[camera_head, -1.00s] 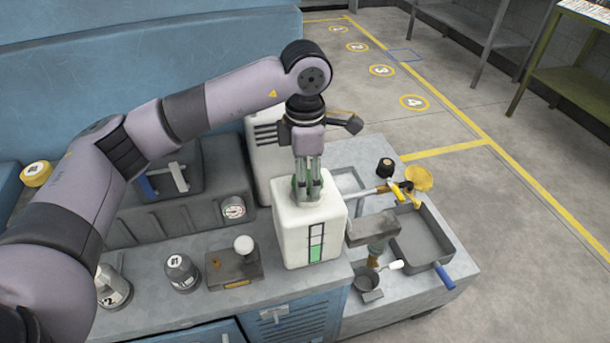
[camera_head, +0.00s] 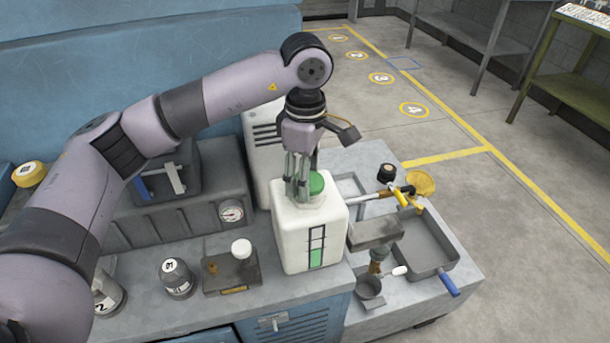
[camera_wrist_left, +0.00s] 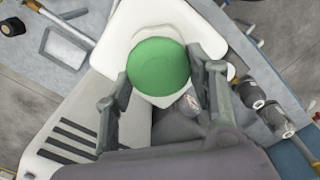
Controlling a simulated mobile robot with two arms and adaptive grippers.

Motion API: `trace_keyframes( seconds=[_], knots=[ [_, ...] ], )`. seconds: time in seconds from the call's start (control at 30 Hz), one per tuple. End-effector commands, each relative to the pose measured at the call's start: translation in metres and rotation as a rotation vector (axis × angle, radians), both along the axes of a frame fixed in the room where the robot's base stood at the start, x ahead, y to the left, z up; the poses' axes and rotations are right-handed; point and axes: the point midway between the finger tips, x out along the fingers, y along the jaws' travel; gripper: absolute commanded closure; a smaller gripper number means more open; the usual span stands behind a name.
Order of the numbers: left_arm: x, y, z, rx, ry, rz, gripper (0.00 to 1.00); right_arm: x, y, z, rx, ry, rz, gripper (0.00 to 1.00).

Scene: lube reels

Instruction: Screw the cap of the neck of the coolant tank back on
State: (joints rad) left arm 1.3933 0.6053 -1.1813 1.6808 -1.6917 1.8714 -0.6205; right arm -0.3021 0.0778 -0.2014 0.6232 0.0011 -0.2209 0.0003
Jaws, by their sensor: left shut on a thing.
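The white coolant tank (camera_head: 292,245) stands on the bench with a level strip on its front. The green cap (camera_head: 316,182) is at the top of the tank; it also shows in the left wrist view (camera_wrist_left: 158,66). My left gripper (camera_head: 303,196) points down over the tank top. Its fingers are on both sides of the cap and it is shut on it. The neck is hidden under the cap, so I cannot tell how the cap sits on it. My right gripper is in no view.
A pressure gauge (camera_head: 232,213) and a small block with a white knob (camera_head: 241,249) are left of the tank. A grey tray (camera_head: 428,246), a funnel-like yellow item (camera_head: 420,182) and a small pot (camera_head: 369,286) are on its right. A white vented box (camera_head: 262,140) stands behind.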

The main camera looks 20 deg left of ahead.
Motion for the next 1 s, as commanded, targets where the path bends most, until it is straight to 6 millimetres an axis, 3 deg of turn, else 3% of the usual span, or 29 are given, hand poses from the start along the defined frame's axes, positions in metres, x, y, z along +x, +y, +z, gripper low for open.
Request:
trace_keyframes(
  seconds=[0.43, 0.47, 0.8, 1.0],
  knots=[
    [-0.0005, -0.0001, -0.0009, 0.0, 0.002, -0.117, 0.79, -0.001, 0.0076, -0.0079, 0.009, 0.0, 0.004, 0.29],
    [-0.0005, 0.0, -0.0009, 0.0, 0.002, -0.116, 0.47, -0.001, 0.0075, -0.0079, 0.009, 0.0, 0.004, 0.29],
    [-0.0002, 0.0, -0.0007, 0.0, 0.001, -0.115, 0.25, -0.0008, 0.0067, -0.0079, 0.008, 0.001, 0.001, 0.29],
    [-0.0001, 0.0, -0.0005, 0.0, 0.0, -0.114, 0.25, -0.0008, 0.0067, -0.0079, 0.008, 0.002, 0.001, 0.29]
  ],
)
